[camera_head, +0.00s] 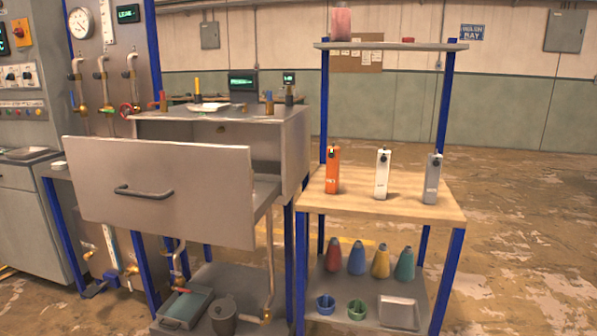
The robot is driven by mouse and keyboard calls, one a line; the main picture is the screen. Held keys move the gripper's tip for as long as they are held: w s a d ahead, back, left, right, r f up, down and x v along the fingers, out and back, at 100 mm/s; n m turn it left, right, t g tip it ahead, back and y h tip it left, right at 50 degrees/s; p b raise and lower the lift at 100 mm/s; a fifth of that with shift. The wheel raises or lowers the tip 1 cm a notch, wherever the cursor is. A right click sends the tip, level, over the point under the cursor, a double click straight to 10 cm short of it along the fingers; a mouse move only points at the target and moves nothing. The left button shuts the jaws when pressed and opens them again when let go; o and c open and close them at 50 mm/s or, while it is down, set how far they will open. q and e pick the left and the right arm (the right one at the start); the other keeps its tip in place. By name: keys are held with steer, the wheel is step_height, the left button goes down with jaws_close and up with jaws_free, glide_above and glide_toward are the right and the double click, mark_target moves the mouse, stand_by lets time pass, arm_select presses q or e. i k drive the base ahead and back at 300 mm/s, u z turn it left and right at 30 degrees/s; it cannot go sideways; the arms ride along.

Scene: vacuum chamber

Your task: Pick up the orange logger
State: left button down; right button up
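The orange logger (332,172) stands upright on the wooden middle shelf of a blue-legged rack, at its left side. A white logger (382,176) and a grey logger (432,180) stand to its right in a row with gaps between them. Each has a dark piece at its top. Neither of my grippers shows in the head view.
A grey cabinet with its large front panel (160,192) and handle pulled out stands left of the rack. A top shelf (390,46) holds a pink container (341,24). The lower shelf (345,283) holds several coloured bottles. Open floor (530,240) lies right.

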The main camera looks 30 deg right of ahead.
mark_target(332, 165)
steer(key=u, duration=0.35)
steer(key=i, duration=1.2)
steer(key=z, duration=0.8)
steer(key=i, duration=0.8)
steer(key=z, duration=0.9)
